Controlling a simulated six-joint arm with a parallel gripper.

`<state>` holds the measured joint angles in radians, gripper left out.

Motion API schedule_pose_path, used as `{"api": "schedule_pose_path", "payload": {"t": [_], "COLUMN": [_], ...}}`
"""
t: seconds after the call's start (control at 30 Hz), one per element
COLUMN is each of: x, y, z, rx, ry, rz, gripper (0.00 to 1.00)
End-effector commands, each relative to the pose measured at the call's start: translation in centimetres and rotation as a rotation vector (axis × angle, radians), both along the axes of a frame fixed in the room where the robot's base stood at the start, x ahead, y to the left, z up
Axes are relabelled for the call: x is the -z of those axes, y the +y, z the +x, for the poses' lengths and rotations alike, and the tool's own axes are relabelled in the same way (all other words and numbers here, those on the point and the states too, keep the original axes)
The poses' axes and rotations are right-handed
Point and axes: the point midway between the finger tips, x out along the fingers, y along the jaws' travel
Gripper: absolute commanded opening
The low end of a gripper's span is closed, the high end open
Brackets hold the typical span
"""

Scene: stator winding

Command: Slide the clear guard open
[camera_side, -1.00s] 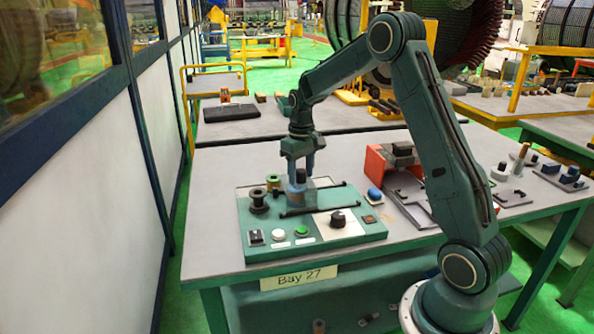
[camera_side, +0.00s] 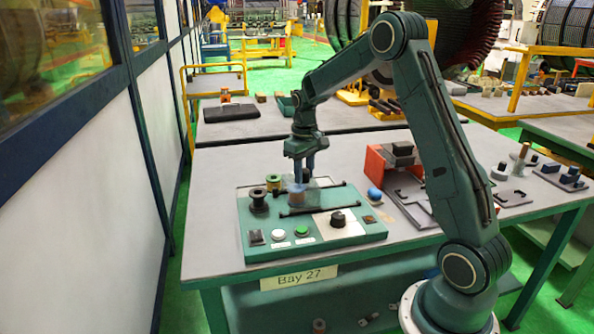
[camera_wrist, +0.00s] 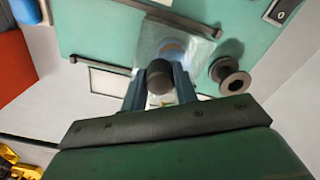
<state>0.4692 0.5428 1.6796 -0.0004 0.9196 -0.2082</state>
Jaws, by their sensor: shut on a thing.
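The clear guard (camera_wrist: 180,42) is a see-through plate lying between two black rails on the teal panel (camera_side: 370,236). In the side view the guard (camera_side: 297,190) is hard to make out under my gripper. A dark round knob (camera_wrist: 159,84) stands at the guard. My gripper (camera_wrist: 160,82) has its two blue-grey fingers on either side of this knob and is shut on it. In the side view my gripper (camera_side: 299,178) points down over the back middle of the panel, between the rails. A round part under the guard shows only blurred.
The front black rail (camera_side: 313,209) runs beside the guard. A black spool (camera_side: 258,200) and a yellow-green spool (camera_side: 273,182) stand left of it.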

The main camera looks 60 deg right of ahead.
Motion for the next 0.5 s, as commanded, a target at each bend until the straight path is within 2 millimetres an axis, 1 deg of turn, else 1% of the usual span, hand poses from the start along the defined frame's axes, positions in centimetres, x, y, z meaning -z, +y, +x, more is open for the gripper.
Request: {"api": "schedule_pose_path", "payload": {"t": [0.5], "x": [0.0], "y": [-1.4], "z": [-1.3], "rx": [0.004], "ry": [-0.001], "rz": [-0.001], "gripper": [0.16]}}
